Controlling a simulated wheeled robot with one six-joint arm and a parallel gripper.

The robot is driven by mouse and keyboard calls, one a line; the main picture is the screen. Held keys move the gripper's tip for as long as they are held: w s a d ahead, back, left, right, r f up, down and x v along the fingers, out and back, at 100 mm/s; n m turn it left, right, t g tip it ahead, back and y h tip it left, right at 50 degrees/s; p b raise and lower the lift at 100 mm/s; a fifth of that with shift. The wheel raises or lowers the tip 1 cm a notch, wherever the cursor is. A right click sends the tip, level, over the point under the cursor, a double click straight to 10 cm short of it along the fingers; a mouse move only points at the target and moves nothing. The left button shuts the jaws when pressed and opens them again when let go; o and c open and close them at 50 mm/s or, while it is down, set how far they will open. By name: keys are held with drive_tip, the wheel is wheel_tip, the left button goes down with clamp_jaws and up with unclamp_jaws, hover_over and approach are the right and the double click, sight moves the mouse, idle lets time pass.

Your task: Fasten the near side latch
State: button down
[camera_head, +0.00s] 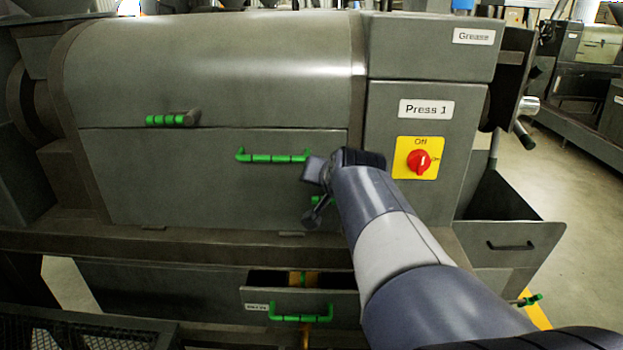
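The machine labelled Press 1 has a dark grey front panel (200,178) under a rounded cover (210,70). A latch with a green grip (172,119) lies roughly level at the left, by the seam between cover and panel. A second small green piece (316,200) shows beside my gripper, mostly hidden; I cannot tell if it is another latch. My gripper (314,196) is at the panel's right end, below the seam. Its dark parts are close to this green piece. The wrist hides part of it, so contact and finger opening are unclear.
A green bar handle (273,157) sits on the panel just left of my gripper. A partly open drawer (300,300) with a green handle juts out below. A red knob (419,160) on a yellow plate is to the right. A bin (510,240) stands lower right.

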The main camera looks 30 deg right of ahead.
drive_tip(key=shift+v, duration=0.8)
drive_tip(key=shift+w+a, duration=0.1)
drive_tip(key=shift+w, duration=0.05)
drive_tip(key=w+d+f+m+b, duration=0.1)
drive_tip(key=w+d+f+b, duration=0.2)
drive_tip(key=w+d+f, duration=0.3)
drive_tip(key=shift+d+f+t+y, duration=0.15)
drive_tip(key=shift+d+t+y, duration=0.15)
drive_tip(key=shift+d+y, duration=0.15)
idle(0.4)
drive_tip(key=shift+w, duration=0.1)
idle(0.3)
